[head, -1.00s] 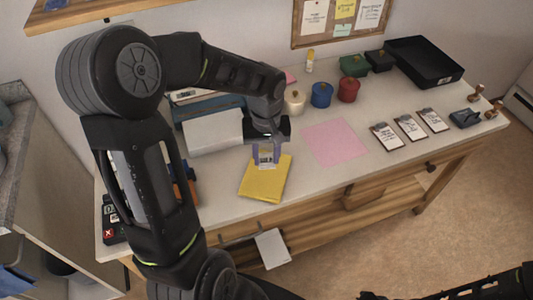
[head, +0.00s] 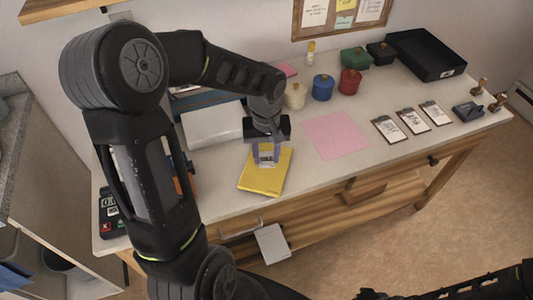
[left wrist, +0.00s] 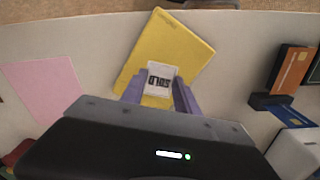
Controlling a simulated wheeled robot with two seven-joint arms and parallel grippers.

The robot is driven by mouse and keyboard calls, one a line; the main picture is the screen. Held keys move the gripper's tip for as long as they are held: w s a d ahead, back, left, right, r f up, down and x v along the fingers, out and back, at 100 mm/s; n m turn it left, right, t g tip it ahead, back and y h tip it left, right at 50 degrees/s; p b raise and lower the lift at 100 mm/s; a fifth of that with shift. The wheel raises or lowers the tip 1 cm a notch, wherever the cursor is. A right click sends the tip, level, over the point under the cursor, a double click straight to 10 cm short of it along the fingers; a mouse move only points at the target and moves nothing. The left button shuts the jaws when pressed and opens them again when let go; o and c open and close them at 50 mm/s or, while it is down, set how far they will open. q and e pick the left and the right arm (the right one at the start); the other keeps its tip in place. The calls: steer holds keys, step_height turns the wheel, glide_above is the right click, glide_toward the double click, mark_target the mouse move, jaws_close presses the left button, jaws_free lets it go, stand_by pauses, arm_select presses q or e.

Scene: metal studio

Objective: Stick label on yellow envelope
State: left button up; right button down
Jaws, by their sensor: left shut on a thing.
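The yellow envelope (head: 264,181) lies flat on the table, and it also shows in the left wrist view (left wrist: 172,48). My left gripper (head: 266,156) is over the envelope's far end, its purple fingers pointing down. It is shut on a small white label (left wrist: 158,76) with dark "SOLD" print, which also shows in the head view (head: 267,155). The label overlaps the envelope in both views; I cannot tell whether it touches it. Of my right arm, only dark links show at the bottom right of the head view; its gripper is not clearly seen.
A pink sheet (head: 335,136) lies right of the envelope. Several clipboards (head: 413,121), blue (head: 322,88) and red (head: 350,82) jars and a black tray (head: 427,54) are farther right. A calculator (head: 111,213) sits at the left edge. A grey-white object (head: 272,243) hangs at the drawer front.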

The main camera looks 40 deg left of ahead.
arm_select(q)
steer(key=shift+f+b, duration=1.2)
steer(key=shift+f, duration=0.25)
steer(key=o, duration=1.3)
steer(key=shift+o, duration=0.2)
steer(key=shift+r, duration=0.15)
step_height(320, 180, up, 8)
steer(key=shift+f, duration=0.15)
steer(key=shift+c, duration=0.3)
